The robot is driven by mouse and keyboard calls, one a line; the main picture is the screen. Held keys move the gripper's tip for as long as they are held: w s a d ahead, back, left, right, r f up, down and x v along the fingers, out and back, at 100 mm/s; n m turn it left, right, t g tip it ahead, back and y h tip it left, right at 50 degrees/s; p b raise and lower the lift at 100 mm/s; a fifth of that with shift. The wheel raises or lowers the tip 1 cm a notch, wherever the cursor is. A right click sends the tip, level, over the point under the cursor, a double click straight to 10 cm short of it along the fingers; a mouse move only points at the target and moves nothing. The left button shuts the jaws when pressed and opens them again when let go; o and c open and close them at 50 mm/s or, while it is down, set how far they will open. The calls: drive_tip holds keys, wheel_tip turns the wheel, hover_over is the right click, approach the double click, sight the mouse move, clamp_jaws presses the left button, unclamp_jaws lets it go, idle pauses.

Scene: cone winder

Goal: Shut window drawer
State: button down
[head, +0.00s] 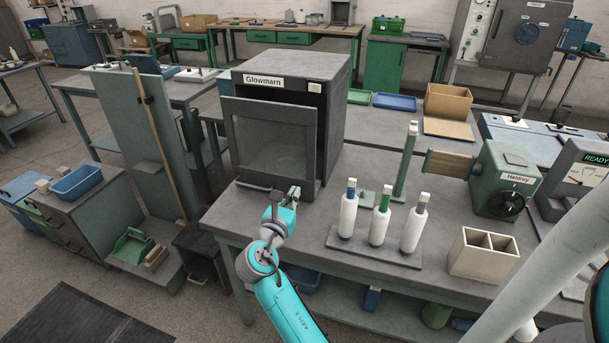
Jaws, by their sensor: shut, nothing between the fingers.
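The window drawer's grey front panel (274,136), with a dark glass pane, stands out in front of the grey cabinet labelled Glowmarn (332,92). A dark gap shows between the panel and the cabinet's front, so the drawer is partly out. My gripper (294,191) is shut and empty, low in front of the panel's lower right part, just above the bench. I cannot tell whether it touches the panel. My arm hides part of the bench's front edge.
On the bench (385,273) to the right stand several bobbins (381,222) on a grey base, a cream divided box (483,254) and a green machine labelled Hatdrey (504,180). A tall grey-green panel with a wooden pole (160,150) stands left of the bench.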

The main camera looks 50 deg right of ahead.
sight(312, 161)
drive_tip(key=x, duration=1.3)
drive_tip(key=shift+w+d, duration=0.1)
drive_tip(key=shift+d, duration=0.3)
drive_tip(key=x, duration=0.8)
drive_tip(key=shift+w+d, duration=0.15)
drive_tip(key=shift+d, duration=0.25)
